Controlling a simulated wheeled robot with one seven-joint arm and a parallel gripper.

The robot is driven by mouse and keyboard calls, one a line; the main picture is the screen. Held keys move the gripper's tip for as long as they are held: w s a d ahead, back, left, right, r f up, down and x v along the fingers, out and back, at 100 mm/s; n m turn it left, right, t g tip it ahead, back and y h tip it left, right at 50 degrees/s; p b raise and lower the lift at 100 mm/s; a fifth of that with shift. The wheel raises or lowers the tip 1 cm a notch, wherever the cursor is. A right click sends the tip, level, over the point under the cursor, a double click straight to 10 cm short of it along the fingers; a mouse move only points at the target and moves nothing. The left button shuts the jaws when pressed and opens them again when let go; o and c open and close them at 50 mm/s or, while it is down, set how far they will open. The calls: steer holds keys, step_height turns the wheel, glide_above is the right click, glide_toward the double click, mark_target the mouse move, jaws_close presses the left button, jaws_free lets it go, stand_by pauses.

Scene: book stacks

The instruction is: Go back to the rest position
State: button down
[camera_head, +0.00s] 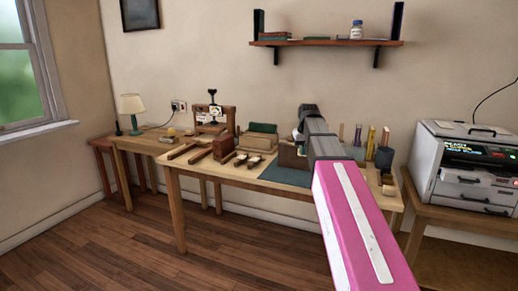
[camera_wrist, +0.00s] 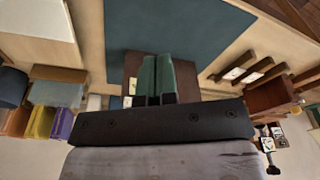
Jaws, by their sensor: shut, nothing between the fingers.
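My gripper (camera_wrist: 156,100) is shut and empty in the wrist view, where its wide dark bar crosses the lower half. Dark green book-like shapes (camera_wrist: 165,72) show just beyond it, in front of a brown wooden piece (camera_wrist: 132,65); I cannot tell whether they touch my gripper. In the head view my pink and grey arm reaches over the right part of the wooden table (camera_head: 215,171), and the gripper itself is hidden behind it. A brown block (camera_head: 291,156) stands just left of the arm's far end.
A blue-grey mat (camera_head: 284,176) lies on the table. A printer (camera_head: 465,165) sits far right. The left floor is clear.

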steer(key=s+f, duration=0.8)
steer(key=f, duration=0.3)
steer(key=s+f+m+g, duration=0.1)
steer(key=s+f, duration=0.6)
steer(key=f, duration=0.5)
steer(key=s+f+g, duration=0.1)
steer(key=s+f, duration=0.7)
steer(key=f, duration=0.4)
steer(key=shift+s, duration=0.35)
steer(key=shift+w, duration=0.1)
